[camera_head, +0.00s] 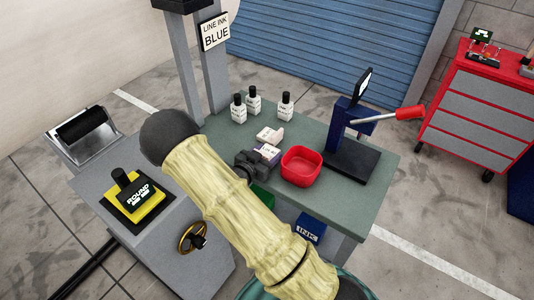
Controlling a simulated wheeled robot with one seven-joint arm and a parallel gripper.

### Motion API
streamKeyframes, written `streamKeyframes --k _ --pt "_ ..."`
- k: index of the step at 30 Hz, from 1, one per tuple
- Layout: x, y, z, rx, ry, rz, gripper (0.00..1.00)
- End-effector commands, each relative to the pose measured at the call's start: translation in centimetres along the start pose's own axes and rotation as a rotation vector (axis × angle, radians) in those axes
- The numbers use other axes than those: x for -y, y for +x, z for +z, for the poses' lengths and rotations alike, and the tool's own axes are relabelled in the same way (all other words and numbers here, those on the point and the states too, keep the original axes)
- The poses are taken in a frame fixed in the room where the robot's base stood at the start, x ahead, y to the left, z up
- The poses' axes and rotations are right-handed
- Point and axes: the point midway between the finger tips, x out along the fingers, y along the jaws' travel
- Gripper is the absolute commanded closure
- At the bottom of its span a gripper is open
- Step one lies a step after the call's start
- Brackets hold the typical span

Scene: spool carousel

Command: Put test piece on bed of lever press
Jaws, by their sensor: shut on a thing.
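The lever press (341,122) stands at the right end of the grey-green bench. It has a blue frame, a silver lever with a red grip (410,113), and a dark flat base. My gripper (262,166) is low over the bench, left of the red bowl and apart from the press. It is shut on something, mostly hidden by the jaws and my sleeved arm. A small white box with a dark label (268,153) shows right at the jaws. I cannot tell whether this box is the held thing, or which thing is the test piece.
A red bowl (302,166) stands between my gripper and the press. Another small white box (270,135) lies behind the jaws. Several white bottles with black caps (285,107) stand at the back. A red drawer cabinet (477,105) stands beyond, at right.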

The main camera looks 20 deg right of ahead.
Motion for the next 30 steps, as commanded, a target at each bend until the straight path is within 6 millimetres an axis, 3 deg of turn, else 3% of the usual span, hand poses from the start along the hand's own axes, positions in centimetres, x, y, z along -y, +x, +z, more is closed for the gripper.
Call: streamKeyframes --k 4,5,8,20,30 --pt "0.0 0.1 0.4 0.0 0.0 0.0 0.68" --pt "0.0 0.1 0.3 0.0 0.0 0.0 0.42" --pt "0.0 0.0 0.3 0.0 -0.001 0.0 0.22" --pt "0.0 -0.1 -0.2 0.0 0.0 0.0 0.22" --pt "0.1 -5.6 0.1 0.003 0.0 -0.005 0.22"
